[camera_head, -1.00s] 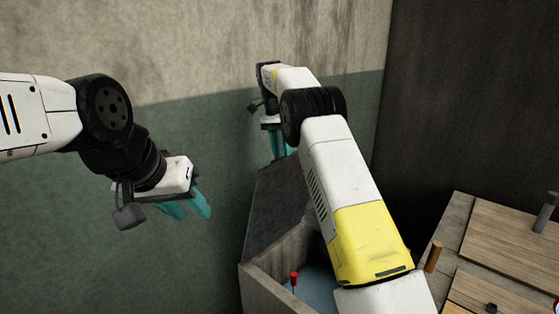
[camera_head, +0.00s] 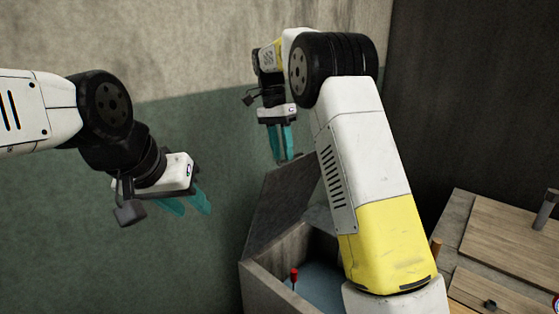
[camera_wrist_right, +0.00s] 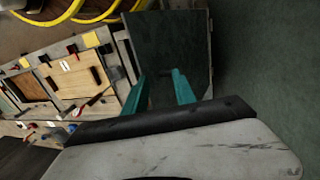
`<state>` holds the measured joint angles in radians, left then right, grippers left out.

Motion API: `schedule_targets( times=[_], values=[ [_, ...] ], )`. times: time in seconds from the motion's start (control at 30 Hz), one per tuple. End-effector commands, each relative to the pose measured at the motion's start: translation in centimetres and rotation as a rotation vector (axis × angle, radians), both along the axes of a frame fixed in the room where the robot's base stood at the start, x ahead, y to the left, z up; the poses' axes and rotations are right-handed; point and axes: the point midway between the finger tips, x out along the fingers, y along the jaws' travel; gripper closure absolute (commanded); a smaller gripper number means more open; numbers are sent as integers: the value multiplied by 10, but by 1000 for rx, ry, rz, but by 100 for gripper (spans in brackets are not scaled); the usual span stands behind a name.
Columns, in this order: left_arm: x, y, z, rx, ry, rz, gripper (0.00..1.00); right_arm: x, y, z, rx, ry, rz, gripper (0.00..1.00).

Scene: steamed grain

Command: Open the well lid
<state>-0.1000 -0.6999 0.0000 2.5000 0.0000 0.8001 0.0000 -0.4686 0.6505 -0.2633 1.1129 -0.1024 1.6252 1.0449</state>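The well (camera_head: 262,287) is a grey concrete box at the bottom middle of the head view, with blue water (camera_head: 318,280) inside. Its dark lid (camera_head: 283,205) stands raised and tilted at the back left side, so the well is uncovered in front. My right gripper (camera_head: 284,158) is open, above and behind the lid's top edge, fingers pointing down; I cannot tell if they touch it. In the right wrist view my right gripper (camera_wrist_right: 162,82) shows spread, empty fingers before a dark panel, probably the lid (camera_wrist_right: 168,45). My left gripper (camera_head: 188,208) is open and empty, away at the left.
A red-tipped handle (camera_head: 294,277) stands in the well. My right forearm covers the well's right side. A bench with wooden boards (camera_head: 515,235) is at the right. In the wrist view, yellow hoses (camera_wrist_right: 75,12) lie beyond it. A green and grey wall stands behind.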

Motion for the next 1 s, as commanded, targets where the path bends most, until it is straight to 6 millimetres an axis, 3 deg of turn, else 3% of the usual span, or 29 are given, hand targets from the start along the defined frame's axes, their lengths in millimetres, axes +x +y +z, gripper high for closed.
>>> schedule_targets(
  times=[0.2,0.4,0.83,1.0],
  values=[
    [0,0,0,0,0,0,64,-44,3,5,1,0,4,68],
    [0,0,0,0,0,0,64,-74,5,7,1,0,2,68],
    [0,0,0,0,0,0,64,-85,5,8,0,0,1,68],
    [0,0,0,0,0,0,64,-83,-2,7,25,-10,-53,99]
  ],
)
